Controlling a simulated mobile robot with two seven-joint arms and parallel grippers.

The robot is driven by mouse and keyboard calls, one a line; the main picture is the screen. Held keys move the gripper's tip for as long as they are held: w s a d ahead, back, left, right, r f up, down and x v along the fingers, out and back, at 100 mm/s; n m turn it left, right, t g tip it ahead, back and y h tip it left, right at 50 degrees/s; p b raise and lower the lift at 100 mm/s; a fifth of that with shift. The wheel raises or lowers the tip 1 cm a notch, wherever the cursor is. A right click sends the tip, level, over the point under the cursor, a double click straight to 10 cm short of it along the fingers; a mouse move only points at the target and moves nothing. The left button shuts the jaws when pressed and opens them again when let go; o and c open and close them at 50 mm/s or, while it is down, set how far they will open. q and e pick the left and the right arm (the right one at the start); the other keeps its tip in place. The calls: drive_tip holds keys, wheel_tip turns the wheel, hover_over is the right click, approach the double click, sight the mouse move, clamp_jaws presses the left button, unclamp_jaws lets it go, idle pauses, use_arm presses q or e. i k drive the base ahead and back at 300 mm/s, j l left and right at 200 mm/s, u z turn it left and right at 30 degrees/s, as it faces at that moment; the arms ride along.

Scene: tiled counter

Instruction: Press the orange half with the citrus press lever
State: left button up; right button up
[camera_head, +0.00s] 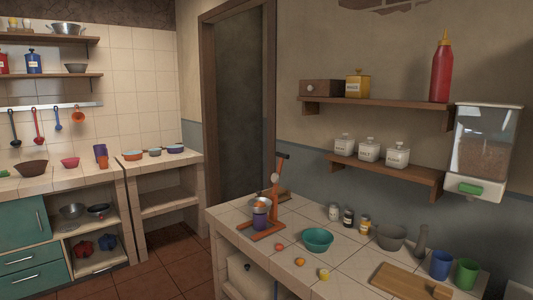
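The citrus press (274,190) stands near the left end of the tiled counter. It has an orange-red frame, and its dark-tipped lever (282,157) points up. A pale bowl-like part (262,201) sits at mid-height, with a small orange thing (260,205) at it, perhaps the orange half; it is too small to be sure. A purple cup (259,220) stands below it on the press base. Small orange pieces (278,247) and (300,262) lie on the counter in front. Neither of my grippers is in view.
A teal bowl (317,239) stands right of the press, with a yellow piece (324,274) nearer. Small jars (348,217), a grey bowl (390,236), a cutting board (408,283) and blue and green cups (440,265) stand further right. Wall shelves (385,176) hang above.

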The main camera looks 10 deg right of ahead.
sight(275, 178)
drive_tip(key=i+j, duration=0.2)
drive_tip(key=i, duration=0.35)
drive_tip(key=i+j+u, duration=0.1)
drive_tip(key=i, duration=0.45)
drive_tip(key=j, duration=0.1)
